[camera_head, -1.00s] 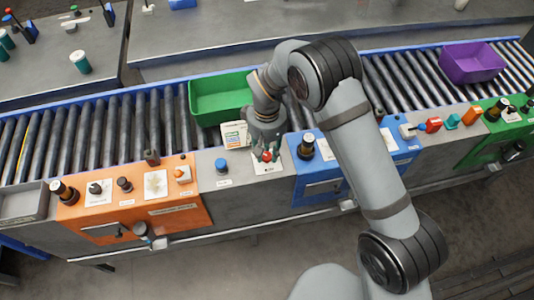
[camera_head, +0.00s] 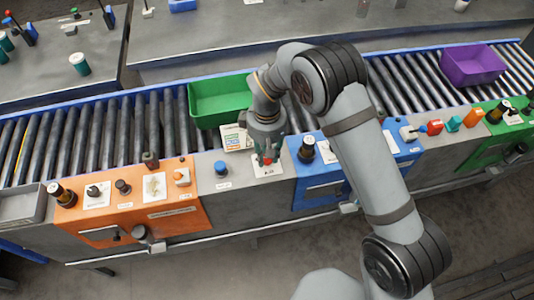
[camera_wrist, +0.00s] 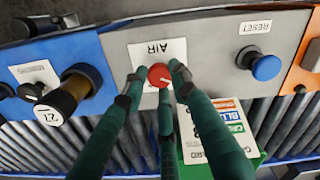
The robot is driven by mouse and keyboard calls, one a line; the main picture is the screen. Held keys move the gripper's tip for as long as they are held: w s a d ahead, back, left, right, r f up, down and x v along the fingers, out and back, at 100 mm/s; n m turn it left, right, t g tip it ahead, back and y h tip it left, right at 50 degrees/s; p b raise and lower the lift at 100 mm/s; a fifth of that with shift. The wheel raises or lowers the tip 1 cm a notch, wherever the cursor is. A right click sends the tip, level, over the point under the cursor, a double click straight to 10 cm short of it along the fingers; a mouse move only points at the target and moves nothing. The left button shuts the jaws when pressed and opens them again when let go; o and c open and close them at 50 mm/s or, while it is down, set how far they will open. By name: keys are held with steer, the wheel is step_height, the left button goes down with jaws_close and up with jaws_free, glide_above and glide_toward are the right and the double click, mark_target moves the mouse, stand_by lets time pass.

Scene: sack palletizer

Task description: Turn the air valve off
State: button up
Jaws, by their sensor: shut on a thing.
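The air valve is a round red knob (camera_wrist: 160,75) with a white pointer mark, on a white plate labelled AIR (camera_wrist: 152,54) on the grey panel. In the head view the red knob (camera_head: 267,160) shows just below my gripper. My gripper (camera_wrist: 158,84) has its green fingers closed around the knob's sides, with fingertips touching it. In the head view my gripper (camera_head: 267,153) points down at the panel between the orange and blue sections. The mark on the knob points up and right in the wrist view.
A blue RESET button (camera_wrist: 266,67) stands beside the valve. A green bin (camera_head: 215,98) and a colour-coded card (camera_head: 236,137) are behind. A purple bin (camera_head: 472,63) sits on the rollers at right.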

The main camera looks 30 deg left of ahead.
steer(key=shift+a+r, duration=0.1)
steer(key=shift+a, duration=0.1)
steer(key=o, duration=1.1)
steer(key=shift+d, duration=0.1)
steer(key=shift+o, duration=0.3)
step_height(320, 180, up, 12)
step_height(320, 180, down, 12)
steer(key=shift+f, duration=0.1)
stand_by(0.3)
